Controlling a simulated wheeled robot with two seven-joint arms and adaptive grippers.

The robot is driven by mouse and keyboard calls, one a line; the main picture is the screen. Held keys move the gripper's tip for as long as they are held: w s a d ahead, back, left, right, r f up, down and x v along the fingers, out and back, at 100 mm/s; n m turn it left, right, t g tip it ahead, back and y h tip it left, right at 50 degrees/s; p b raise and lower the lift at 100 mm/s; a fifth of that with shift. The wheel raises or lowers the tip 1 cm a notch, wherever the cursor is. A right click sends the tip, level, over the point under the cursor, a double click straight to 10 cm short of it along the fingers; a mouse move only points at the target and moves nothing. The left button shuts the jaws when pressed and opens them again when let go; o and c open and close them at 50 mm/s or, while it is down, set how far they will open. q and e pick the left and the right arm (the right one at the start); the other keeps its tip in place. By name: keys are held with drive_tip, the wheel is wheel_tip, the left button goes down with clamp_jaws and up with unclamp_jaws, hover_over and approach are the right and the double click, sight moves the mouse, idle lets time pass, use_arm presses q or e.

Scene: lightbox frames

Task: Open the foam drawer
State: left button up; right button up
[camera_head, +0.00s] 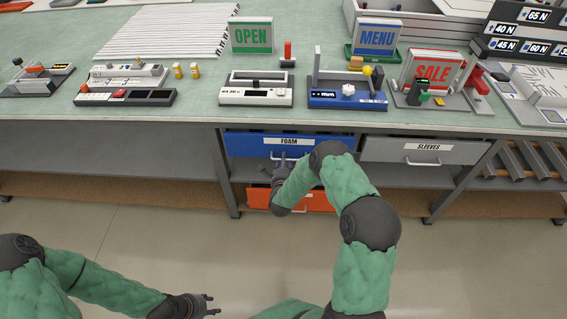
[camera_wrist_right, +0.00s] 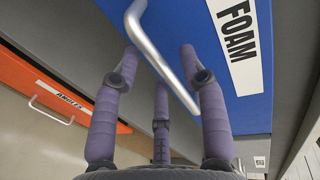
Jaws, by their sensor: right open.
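The foam drawer (camera_head: 247,146) has a blue front with a white FOAM label and a silver bar handle, under the workbench. Its front looks flush with the bench frame, so it appears shut. In the right wrist view the blue front (camera_wrist_right: 255,105) fills the upper right, and the silver handle (camera_wrist_right: 158,58) runs slanting between my finger tips. My right gripper (camera_head: 283,158) is at the handle, open, with its purple fingers (camera_wrist_right: 160,65) on both sides of the bar; I cannot tell whether they touch it. My left gripper (camera_head: 212,304) is open and empty, low over the floor.
A grey SLEEVES drawer (camera_head: 380,151) is to the right of the foam drawer. An orange drawer (camera_head: 320,201) sits below, labelled ANGLES in the wrist view (camera_wrist_right: 30,78). Signs and tools crowd the bench top (camera_head: 200,115). The floor (camera_head: 130,240) in front is clear.

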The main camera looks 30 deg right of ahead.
use_arm(q)
drive_tip(key=shift+f, duration=0.25)
use_arm(e)
drive_tip(key=shift+w+d+f, duration=0.15)
drive_tip(key=shift+w+d, duration=0.25)
drive_tip(key=shift+w, duration=0.2)
clamp_jaws()
